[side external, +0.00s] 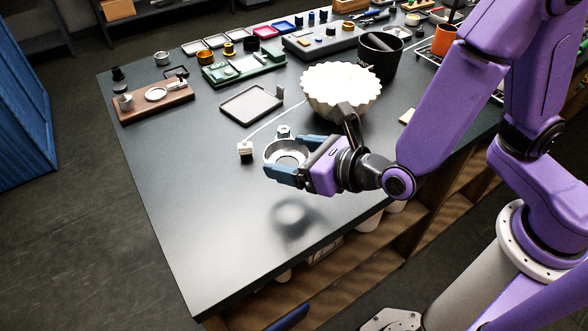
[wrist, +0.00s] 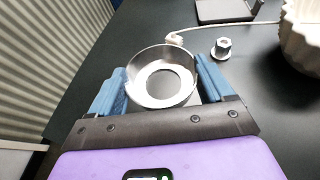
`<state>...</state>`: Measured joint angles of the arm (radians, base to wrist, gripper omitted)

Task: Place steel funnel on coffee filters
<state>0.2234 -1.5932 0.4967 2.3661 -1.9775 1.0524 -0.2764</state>
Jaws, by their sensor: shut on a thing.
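The steel funnel (side external: 285,153) is a shiny ring-like piece held between the blue fingers of my gripper (side external: 287,160). In the wrist view the funnel (wrist: 161,78) sits between both fingertips of my gripper (wrist: 162,86), its wide opening facing the camera. It is held above the table, with a shadow below it. The coffee filters (side external: 341,88) are a white, fluted, bowl-shaped stack to the right of and behind my gripper. They show in part at the right edge of the wrist view (wrist: 301,38). The bottom of the filters is partly hidden by my wrist.
A hex nut-like metal piece (wrist: 222,47) stands on the table (side external: 190,180) close to my gripper. A white plug with a cord (side external: 245,149) lies to the left. A grey tray (side external: 250,104) and a black bin (side external: 379,57) stand behind. The front left table is clear.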

